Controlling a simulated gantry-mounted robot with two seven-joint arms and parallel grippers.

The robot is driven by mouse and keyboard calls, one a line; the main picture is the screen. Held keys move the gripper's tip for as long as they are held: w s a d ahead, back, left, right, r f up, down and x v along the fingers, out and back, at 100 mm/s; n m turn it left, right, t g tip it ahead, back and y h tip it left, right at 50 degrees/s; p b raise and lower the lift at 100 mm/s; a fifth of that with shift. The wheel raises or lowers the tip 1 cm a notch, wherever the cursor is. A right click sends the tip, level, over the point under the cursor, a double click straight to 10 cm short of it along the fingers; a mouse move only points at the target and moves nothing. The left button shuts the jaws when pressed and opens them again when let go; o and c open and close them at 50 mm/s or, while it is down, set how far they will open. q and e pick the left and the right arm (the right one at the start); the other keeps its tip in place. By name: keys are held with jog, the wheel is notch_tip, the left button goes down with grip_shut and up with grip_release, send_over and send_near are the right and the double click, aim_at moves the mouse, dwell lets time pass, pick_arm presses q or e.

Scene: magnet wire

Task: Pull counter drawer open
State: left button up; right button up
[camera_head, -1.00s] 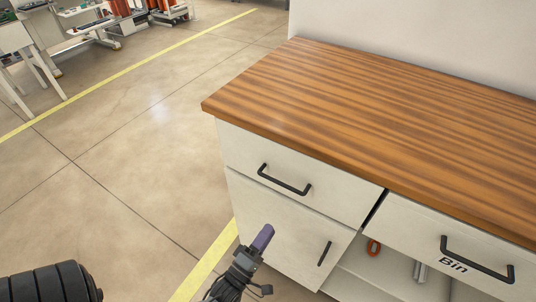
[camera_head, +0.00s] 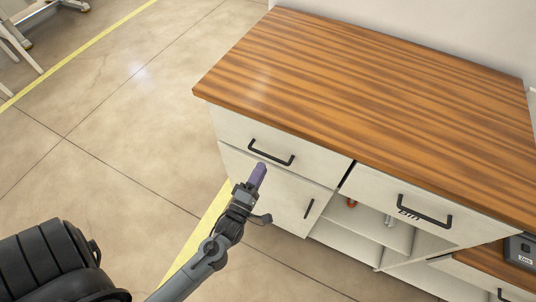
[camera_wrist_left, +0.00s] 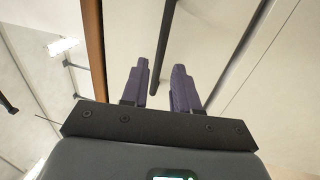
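The counter (camera_head: 330,75) has a striped wooden top and white fronts. Its left drawer (camera_head: 318,166) looks closed and carries a black bar handle (camera_head: 270,156). The right drawer (camera_head: 370,187), marked "Bin", has a similar handle (camera_head: 424,214). My left gripper (camera_head: 258,174), with purple fingers, is in front of the left drawer, just below its handle in the picture. In the left wrist view the gripper (camera_wrist_left: 159,80) is open, and a dark bar handle (camera_wrist_left: 165,40) shows in the gap between the fingers. I cannot tell whether the fingers reach around it. My right gripper is not seen.
Below the left drawer is a cabinet door (camera_head: 270,197) with a black handle. An open shelf (camera_head: 365,222) with small items lies to its right. Open concrete floor (camera_head: 120,150) with yellow lines is to the left. A dark device (camera_head: 522,250) stands at far right.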

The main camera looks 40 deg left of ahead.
aim_at(268, 155)
pick_arm(q)
jog(key=shift+x, duration=3.05)
grip_shut()
